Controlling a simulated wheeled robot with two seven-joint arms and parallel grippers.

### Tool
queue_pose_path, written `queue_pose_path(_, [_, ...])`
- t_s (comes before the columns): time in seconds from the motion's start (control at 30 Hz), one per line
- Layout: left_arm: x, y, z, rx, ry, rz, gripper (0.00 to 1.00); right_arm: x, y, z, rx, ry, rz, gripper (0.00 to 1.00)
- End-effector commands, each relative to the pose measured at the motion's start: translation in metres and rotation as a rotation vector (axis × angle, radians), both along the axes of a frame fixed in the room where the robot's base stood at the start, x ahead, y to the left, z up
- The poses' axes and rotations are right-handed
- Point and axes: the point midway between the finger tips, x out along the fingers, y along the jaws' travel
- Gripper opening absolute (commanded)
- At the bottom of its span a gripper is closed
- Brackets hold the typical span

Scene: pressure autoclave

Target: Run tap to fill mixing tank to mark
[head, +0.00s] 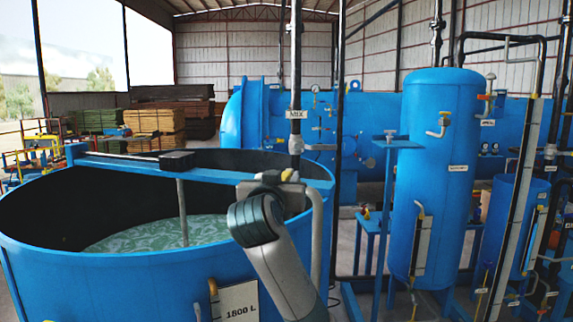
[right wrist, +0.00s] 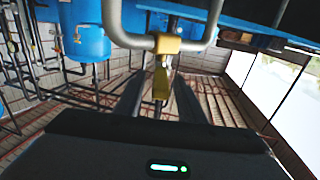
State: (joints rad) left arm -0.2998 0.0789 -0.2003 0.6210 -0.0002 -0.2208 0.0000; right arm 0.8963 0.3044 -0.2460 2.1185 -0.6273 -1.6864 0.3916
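The mixing tank (head: 130,285) is a large open blue tub at the left of the head view, with a "1800 L" plate on its front. Greenish liquid (head: 160,232) covers the visible part of its inside, well below the rim. The tap's yellow lever (right wrist: 162,82) hangs below a grey bent pipe (right wrist: 128,38) in the right wrist view; the pipe also shows at the tank's right rim (head: 316,230). My right gripper (right wrist: 160,95) has its dark fingers apart, with the lever between them and gaps showing on both sides. My left gripper is out of view.
A blue beam (head: 120,163) with a black box and a stirrer shaft crosses the tank. A dark vertical pipe labelled MIX (head: 295,90) rises behind the tap. A blue upright vessel (head: 440,150) and pipework stand at right; a large horizontal blue cylinder (head: 360,115) lies behind.

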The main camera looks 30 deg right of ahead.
Motion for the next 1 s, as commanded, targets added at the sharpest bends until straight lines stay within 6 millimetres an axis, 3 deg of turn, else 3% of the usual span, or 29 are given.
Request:
queue_pose_path(0.03, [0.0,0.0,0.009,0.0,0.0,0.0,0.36,0.006,-0.007,0.004,-0.002,0.005,-0.003,0.36])
queue_pose_path(0.3, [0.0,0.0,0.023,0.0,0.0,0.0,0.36,0.029,-0.028,0.002,-0.001,0.002,0.0,0.36])
queue_pose_path(0.73, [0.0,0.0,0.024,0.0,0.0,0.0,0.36,0.034,-0.033,0.0,0.001,-0.001,0.0,0.36])
queue_pose_path(0.9, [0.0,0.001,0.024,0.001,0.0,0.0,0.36,0.034,-0.032,0.0,0.0,0.0,0.0,0.0])
queue_pose_path(1.0, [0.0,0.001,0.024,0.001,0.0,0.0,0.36,0.034,-0.032,0.0,0.0,0.0,0.0,0.0])
